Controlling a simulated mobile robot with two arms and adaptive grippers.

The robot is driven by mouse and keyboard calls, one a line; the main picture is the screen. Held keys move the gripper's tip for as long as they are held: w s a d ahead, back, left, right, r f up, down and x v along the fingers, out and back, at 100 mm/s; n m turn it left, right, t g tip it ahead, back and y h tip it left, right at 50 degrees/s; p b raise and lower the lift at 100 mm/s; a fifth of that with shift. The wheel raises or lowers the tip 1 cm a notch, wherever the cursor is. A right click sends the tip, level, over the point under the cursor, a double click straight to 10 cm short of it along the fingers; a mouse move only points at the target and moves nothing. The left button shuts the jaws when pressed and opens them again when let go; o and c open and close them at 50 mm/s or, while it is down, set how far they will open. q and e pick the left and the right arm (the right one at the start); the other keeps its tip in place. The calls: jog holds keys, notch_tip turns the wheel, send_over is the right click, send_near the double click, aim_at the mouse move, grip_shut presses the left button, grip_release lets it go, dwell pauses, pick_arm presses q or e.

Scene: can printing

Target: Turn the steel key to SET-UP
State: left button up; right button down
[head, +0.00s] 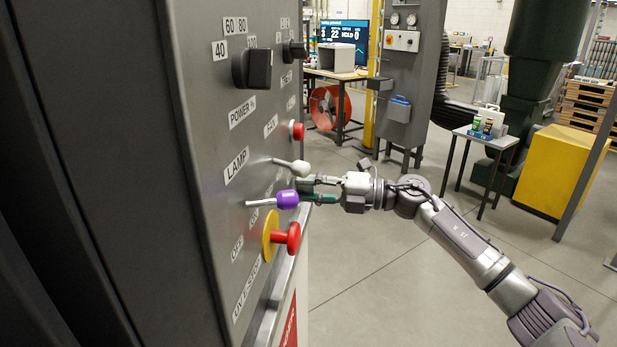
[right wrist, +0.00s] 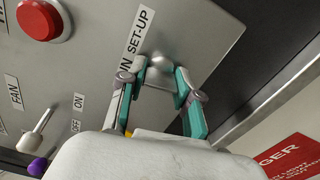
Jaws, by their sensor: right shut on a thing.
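The steel key (right wrist: 160,72) shows in the right wrist view as a shiny rounded metal piece on the grey panel, just below the SET-UP label (right wrist: 139,31). The neighbouring label is partly hidden and only its end reads. My right gripper (right wrist: 161,76) has its two green-sided fingers closed on the key, one on either side. In the head view my right gripper (head: 312,190) reaches the panel from the right, behind the purple-knobbed lever. The key is hidden there. Which position the key points to is hard to tell. My left gripper is not in view.
A white-knobbed lever (head: 300,167) and a purple-knobbed lever (head: 288,199) stick out close to my right gripper. Below them is a red mushroom button (head: 290,238) on a yellow ring. A red button (head: 297,131) and black knobs sit higher.

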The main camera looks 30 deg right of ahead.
jog(key=m+p, duration=0.5)
jog(key=shift+r+p, duration=0.2)
jog(key=shift+p, duration=0.1)
jog(key=shift+f+m+p, duration=0.15)
jog(key=shift+m+p, duration=1.05)
jog(key=shift+m, duration=0.2)
jog(key=c, duration=0.8)
grip_release()
jog(key=shift+d, duration=0.1)
jog(key=v, duration=1.2)
jog(key=shift+f, duration=0.1)
